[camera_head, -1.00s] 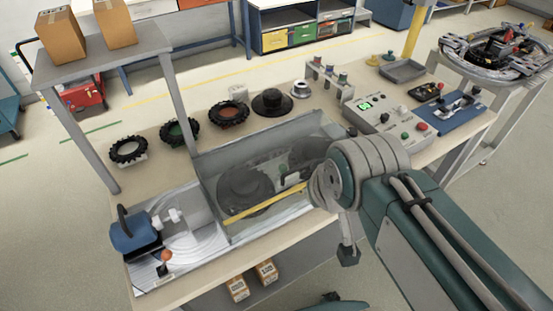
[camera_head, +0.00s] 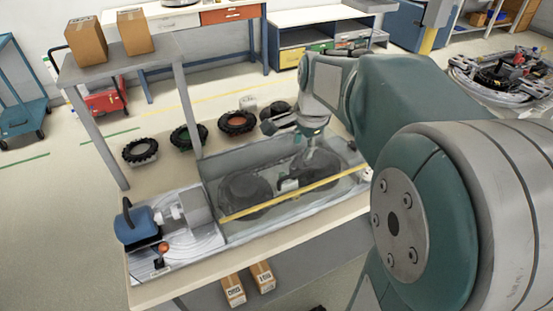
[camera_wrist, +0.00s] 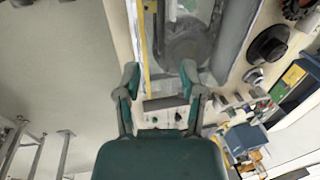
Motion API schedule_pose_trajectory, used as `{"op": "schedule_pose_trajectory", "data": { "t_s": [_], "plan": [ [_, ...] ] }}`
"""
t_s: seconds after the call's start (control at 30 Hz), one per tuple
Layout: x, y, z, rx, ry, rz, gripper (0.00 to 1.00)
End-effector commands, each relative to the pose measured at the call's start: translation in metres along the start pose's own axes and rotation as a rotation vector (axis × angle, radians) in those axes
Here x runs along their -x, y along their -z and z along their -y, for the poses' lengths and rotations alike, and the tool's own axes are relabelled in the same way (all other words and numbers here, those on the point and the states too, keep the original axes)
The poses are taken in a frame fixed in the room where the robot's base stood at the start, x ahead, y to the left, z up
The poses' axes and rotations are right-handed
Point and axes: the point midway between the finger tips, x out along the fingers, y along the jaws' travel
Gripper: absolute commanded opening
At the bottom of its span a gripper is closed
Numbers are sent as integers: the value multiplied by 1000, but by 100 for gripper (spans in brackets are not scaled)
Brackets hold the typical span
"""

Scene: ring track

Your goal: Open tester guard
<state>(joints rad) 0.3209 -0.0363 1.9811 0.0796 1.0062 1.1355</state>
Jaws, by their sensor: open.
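The tester guard is a clear cover (camera_head: 235,172) with a yellow strip (camera_head: 290,197) along its front edge. It lies down over dark round parts (camera_head: 243,190) on the bench. A small dark and pale piece (camera_head: 288,185) shows near the middle of the strip. In the wrist view the yellow strip (camera_wrist: 146,45) runs up between my fingers, nearer the left one. My gripper (camera_wrist: 160,76) is open and empty, above the right part of the guard. In the head view my gripper (camera_head: 296,136) is partly blurred into the guard, and contact cannot be told.
Several tyre-like rings (camera_head: 188,136) line the back of the bench. A raised shelf (camera_head: 120,62) with two boxes stands at the left. My arm hides the bench's right side.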

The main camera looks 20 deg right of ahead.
Motion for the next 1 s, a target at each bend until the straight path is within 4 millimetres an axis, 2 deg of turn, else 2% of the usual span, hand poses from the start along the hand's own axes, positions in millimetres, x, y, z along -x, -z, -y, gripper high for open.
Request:
{"op": "schedule_pose_trajectory", "data": {
  "t_s": [0.17, 0.27, 0.7, 0.83, 1.0],
  "plan": [
    [-9, 6, 3, -50, -9, 5, 51],
    [-21, 6, 3, -48, -11, 5, 51],
    [-98, 5, 2, -45, -11, 5, 51],
    [-108, 5, 2, -44, -8, 4, 51],
    [-112, 5, 2, -44, -6, 3, 51]
  ]
}}
